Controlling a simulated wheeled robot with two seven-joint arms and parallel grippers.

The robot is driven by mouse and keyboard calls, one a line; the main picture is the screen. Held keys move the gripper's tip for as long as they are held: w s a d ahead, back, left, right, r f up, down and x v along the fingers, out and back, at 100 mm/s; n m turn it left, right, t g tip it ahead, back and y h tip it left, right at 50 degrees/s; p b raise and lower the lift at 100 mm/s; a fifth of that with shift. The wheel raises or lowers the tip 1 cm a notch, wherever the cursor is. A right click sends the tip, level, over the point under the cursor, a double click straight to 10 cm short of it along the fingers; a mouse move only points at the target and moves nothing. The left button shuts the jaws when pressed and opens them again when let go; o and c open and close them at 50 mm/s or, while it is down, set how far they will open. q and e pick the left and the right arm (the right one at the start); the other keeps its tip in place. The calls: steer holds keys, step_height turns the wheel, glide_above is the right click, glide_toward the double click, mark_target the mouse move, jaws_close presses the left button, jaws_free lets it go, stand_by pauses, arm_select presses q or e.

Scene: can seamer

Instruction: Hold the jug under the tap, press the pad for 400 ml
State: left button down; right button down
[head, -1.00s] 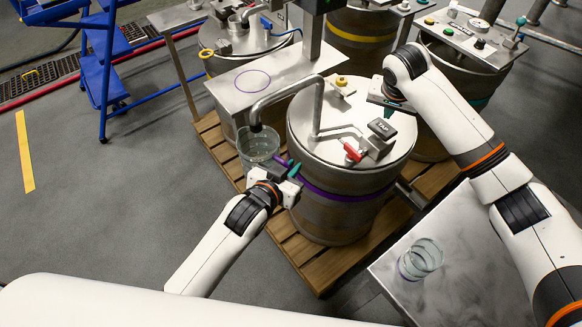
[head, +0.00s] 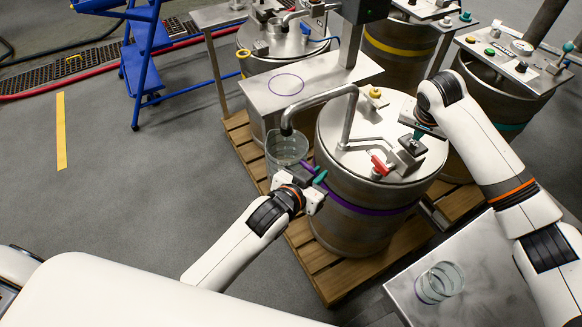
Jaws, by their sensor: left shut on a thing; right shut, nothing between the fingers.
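The clear jug (head: 286,150) is below the mouth of the bent metal tap (head: 345,108), beside the steel drum (head: 345,205). I cannot tell how much liquid is in the jug. The dark pad (head: 409,150) sits on a metal block on the drum lid, right of a red handle (head: 380,166). My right gripper (head: 417,138) is shut and empty, its teal-tipped fingers pointing down at the pad. They overlap it in view; I cannot tell whether they touch.
A steel side table (head: 480,262) at the lower right holds another clear vessel (head: 440,282). A metal plate with a purple ring (head: 265,100) is behind the jug. Other drums stand behind, and a wooden pallet (head: 300,240) lies under the drum. Open floor is at the left.

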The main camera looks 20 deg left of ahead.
steer(key=shift+f, duration=1.3)
stand_by(6.7)
